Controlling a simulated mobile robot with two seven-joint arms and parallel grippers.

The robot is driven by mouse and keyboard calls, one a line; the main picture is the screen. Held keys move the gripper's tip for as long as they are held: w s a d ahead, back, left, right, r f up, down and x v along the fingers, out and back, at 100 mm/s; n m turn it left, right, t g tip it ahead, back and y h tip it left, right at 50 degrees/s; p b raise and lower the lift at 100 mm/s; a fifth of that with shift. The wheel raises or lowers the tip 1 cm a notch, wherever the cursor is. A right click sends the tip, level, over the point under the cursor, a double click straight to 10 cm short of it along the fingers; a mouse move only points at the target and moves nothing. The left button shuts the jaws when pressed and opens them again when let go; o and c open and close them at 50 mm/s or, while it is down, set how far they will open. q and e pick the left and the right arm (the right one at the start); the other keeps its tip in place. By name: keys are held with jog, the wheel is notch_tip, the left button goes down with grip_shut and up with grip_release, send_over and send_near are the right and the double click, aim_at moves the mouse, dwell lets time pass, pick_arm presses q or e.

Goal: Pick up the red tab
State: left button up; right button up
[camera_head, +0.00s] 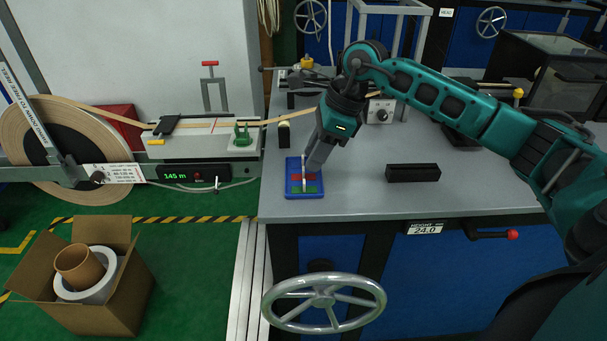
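A small blue tray (289,193) lies on the grey bench top near its left front corner. It holds red tabs (296,178) and green tabs (311,190). My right gripper (309,171) points down at the tray, its fingertips over or among the red tabs. The fingers hide part of the tray's right and back side. The view is too small to tell whether the fingers are apart, or touch or hold a tab. My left gripper is not in view.
A black block (412,173) lies on the bench right of the tray. A beige tape (100,111) runs from the large reel (22,165) at left towards the bench. A handwheel (323,302) is on the bench front. The bench front middle is clear.

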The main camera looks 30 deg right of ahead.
aim_at(302, 177)
jog(key=x, duration=0.3)
jog(key=shift+w+f, duration=0.1)
jog(key=shift+f, duration=0.1)
grip_shut()
